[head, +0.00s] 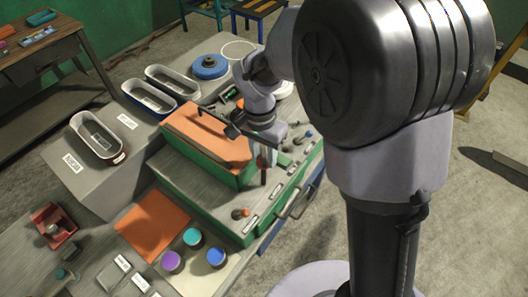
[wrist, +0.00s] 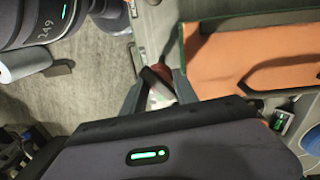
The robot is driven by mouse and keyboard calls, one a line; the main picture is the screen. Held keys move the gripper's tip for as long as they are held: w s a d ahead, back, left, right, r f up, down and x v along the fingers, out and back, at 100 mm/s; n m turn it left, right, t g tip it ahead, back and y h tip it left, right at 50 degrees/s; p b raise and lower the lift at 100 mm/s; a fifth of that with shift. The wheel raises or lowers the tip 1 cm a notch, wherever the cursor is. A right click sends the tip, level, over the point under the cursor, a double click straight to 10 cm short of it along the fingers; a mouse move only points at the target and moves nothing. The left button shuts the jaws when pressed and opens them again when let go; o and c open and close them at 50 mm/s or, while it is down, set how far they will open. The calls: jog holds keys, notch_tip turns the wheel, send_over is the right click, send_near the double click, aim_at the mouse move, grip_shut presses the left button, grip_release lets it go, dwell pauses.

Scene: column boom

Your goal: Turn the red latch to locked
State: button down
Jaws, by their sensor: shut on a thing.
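My gripper (head: 265,158) reaches down at the front edge of the green box with an orange top (head: 205,135) in the head view. In the wrist view my gripper (wrist: 160,92) has its two dark fingers closed around a small piece that shows dark, white and reddish parts. I take this piece to be the red latch (wrist: 162,73); the fingers hide much of it. In the head view a thin dark-red upright part shows just below the fingers. The latch's exact angle and any lock marking cannot be made out.
The green base (head: 225,222) carries a small red-brown knob (head: 240,213) and several labels along its front. Purple (head: 172,262), teal (head: 192,237) and blue (head: 216,257) round pieces stand at the front. Grey bins (head: 97,138) are at the left.

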jog(key=n+p, duration=0.1)
jog(key=n, duration=0.4)
jog(key=shift+n, duration=0.3)
jog(key=shift+a+n+t+p, duration=0.1)
jog(key=shift+n+t+p, duration=0.45)
jog(key=shift+n, duration=1.75)
jog(key=shift+g, duration=0.25)
jog(key=c, duration=0.9)
grip_release()
jog(key=shift+c, duration=0.2)
notch_tip(320, 180, up, 17)
jog(key=p, duration=0.4)
jog(key=shift+s+a+r, duration=0.2)
jog(key=shift+s+a, duration=0.05)
jog(key=shift+a, duration=0.2)
